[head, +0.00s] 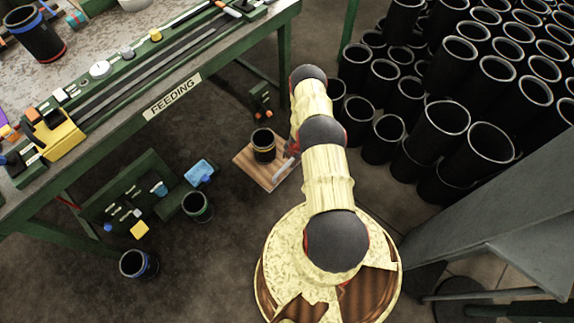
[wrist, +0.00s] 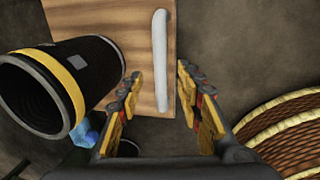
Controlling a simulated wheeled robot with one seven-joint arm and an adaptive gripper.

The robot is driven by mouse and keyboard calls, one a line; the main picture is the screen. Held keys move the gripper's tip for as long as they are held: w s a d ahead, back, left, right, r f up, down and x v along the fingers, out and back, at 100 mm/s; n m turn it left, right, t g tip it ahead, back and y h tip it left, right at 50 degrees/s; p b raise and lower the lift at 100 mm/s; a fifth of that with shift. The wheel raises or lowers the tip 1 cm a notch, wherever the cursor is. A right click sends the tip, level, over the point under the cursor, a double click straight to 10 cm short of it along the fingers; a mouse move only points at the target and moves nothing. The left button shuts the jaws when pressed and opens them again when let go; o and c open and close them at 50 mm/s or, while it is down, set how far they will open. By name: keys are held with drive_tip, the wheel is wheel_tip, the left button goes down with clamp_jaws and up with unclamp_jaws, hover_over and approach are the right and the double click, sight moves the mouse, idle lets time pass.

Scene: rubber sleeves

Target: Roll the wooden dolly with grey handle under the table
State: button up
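The wooden dolly (head: 252,171) lies on the floor just right of the green table (head: 120,135), outside its front edge in the head view. A black sleeve with a yellow band (head: 263,146) stands on it. The dolly's grey handle (head: 284,172) is on its right side, near my arm. In the wrist view the wooden board (wrist: 110,14) fills the upper middle, and the handle (wrist: 160,60) runs up and down it. My gripper (wrist: 159,76) is open, with the handle's near end between its fingertips, apart from both. My arm mostly hides the gripper in the head view.
Many black sleeves (head: 440,120) stand at the right. Under the table are a green rack (head: 130,205), a blue item (head: 199,172) and two banded sleeves, one green-banded (head: 197,206), one blue-banded (head: 138,264). A table leg (head: 285,60) stands behind the dolly.

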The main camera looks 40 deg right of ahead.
sight(288, 164)
drive_tip(key=f+b, duration=0.1)
drive_tip(key=f, duration=0.2)
drive_tip(key=w+f+b, duration=0.1)
drive_tip(key=f+b, duration=0.1)
drive_tip(key=f, duration=0.1)
drive_tip(key=shift+w+f, duration=0.15)
drive_tip(key=shift+f, duration=0.1)
drive_tip(key=shift+c, duration=0.8)
drive_tip(key=c, duration=0.7)
clamp_jaws()
